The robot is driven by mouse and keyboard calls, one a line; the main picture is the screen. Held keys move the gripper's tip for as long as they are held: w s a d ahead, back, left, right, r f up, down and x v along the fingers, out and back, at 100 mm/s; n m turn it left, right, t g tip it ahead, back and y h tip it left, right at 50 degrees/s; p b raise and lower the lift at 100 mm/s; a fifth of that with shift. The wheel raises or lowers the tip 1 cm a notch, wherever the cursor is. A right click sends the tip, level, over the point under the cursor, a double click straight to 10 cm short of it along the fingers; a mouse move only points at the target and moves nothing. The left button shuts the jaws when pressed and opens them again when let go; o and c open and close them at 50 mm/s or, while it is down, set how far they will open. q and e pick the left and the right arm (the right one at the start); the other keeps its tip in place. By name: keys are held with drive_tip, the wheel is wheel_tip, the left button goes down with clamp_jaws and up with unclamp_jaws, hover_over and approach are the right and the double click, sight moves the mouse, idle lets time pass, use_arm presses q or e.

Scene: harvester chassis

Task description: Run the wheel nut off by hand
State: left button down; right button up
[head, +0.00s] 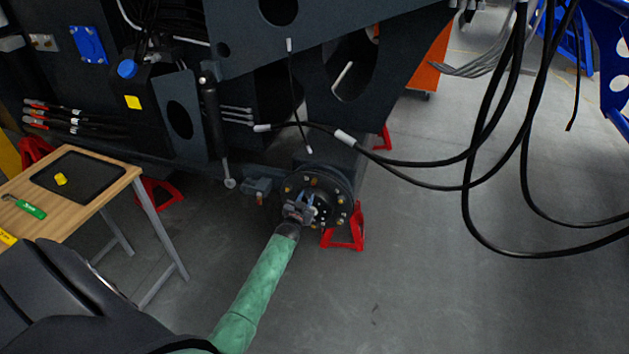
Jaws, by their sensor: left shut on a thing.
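The dark round wheel hub (338,186) is at the lower middle of the head view, with several brass-coloured nuts or studs around its face. My left gripper (305,204), at the end of the green-sleeved arm, is up against the front of the hub. It is shut on a wheel nut at the hub face. The nut itself is hidden by the jaws, and I cannot tell how far along its stud it sits. My right gripper is not in view.
A red stand (345,232) is below and behind the hub. A wooden-topped table (100,187) with a black tray (85,172) and a green-handled tool (30,209) is at left. Black hoses (470,185) hang at right. The floor at lower right is clear.

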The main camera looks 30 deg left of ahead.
use_arm(q)
drive_tip(key=shift+p+v, duration=0.35)
drive_tip(key=shift+v, duration=0.6)
